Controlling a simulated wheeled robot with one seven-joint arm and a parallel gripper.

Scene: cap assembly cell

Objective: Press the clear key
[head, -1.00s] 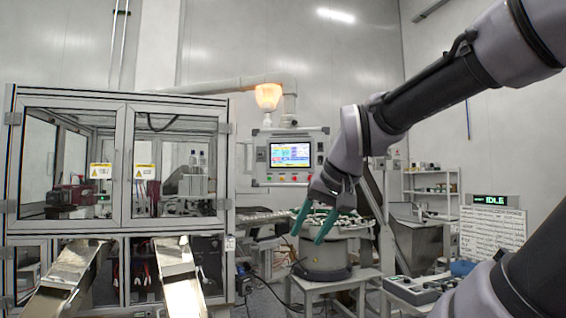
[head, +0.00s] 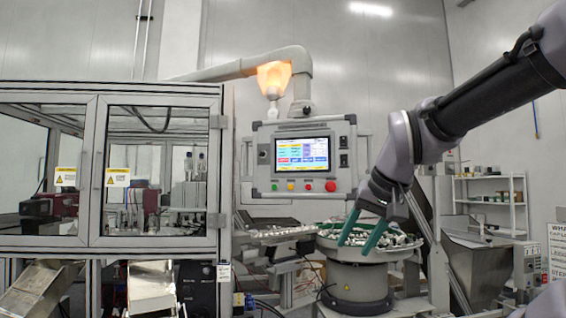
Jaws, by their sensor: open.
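The operator panel (head: 262,150) hangs from an overhead arm near the middle of the head view. Its lit screen (head: 302,150) shows coloured blocks, but the lettering is too small for me to tell which one is the clear key. My gripper (head: 359,244) has teal fingers, open and empty, pointing down. It is below and right of the panel, in front of the bowl feeder in the picture, apart from the panel.
The bowl feeder (head: 356,284) holds many small parts. A glazed machine enclosure (head: 100,243) with metal chutes fills the left. A lit orange lamp (head: 273,78) hangs above the panel. A shelf (head: 490,202) stands at the right. The space before the screen looks clear.

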